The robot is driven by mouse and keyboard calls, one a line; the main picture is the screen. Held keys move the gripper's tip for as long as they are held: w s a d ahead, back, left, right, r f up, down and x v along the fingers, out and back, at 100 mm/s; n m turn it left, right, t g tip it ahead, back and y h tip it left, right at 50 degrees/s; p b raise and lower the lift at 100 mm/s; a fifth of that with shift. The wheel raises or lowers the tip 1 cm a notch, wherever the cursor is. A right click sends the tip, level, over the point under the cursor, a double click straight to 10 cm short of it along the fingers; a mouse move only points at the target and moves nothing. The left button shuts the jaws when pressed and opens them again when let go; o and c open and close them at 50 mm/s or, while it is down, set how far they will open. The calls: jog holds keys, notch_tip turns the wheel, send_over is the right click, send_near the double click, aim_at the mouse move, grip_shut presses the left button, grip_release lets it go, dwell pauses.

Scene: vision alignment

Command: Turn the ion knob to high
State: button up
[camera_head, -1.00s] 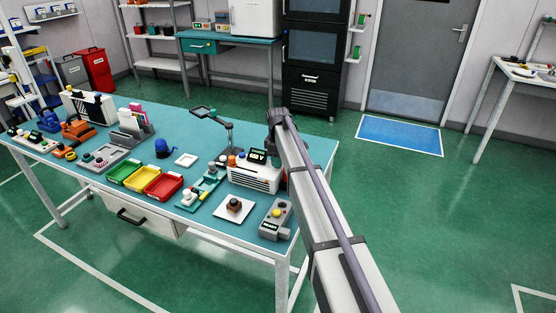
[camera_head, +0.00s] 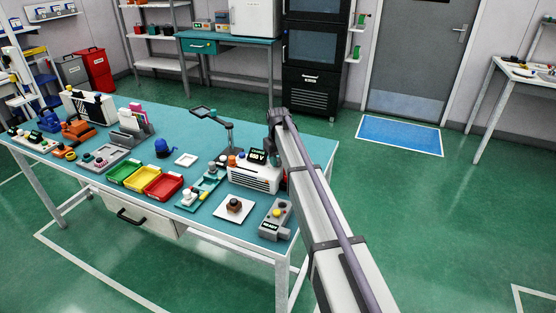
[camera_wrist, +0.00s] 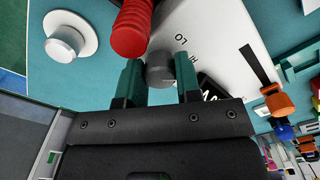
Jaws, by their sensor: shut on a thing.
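In the wrist view, my gripper (camera_wrist: 159,66) has its two green fingers on either side of a grey round knob (camera_wrist: 160,73), shut on it. The knob sits on a white device face (camera_wrist: 215,38) marked "LO" and "HI". The marks stand upside down beside the knob, and I cannot make out the knob's pointer. In the head view, the white slatted box (camera_head: 255,180) with a small display (camera_head: 258,156) stands at the right part of the teal bench. My fingers and the grey knob are not clear there.
A red ribbed part (camera_wrist: 131,28) is close to the left finger in the wrist view. A white disc with a grey knob (camera_wrist: 64,44) lies farther left. In the head view, a magnifier lamp (camera_head: 215,120), colored trays (camera_head: 163,187) and a grey control box (camera_head: 276,220) surround the white box.

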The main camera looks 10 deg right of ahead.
aim_at(278, 159)
jog(key=shift+m, duration=1.1)
jog(key=o, duration=0.9)
notch_tip(278, 159, up, 11)
jog(key=p, duration=1)
jog(key=shift+f+p, duration=0.1)
jog(key=shift+p, duration=0.3)
jog(key=shift+m, duration=0.7)
jog(key=s, duration=3.9)
jog(key=shift+s, duration=0.25)
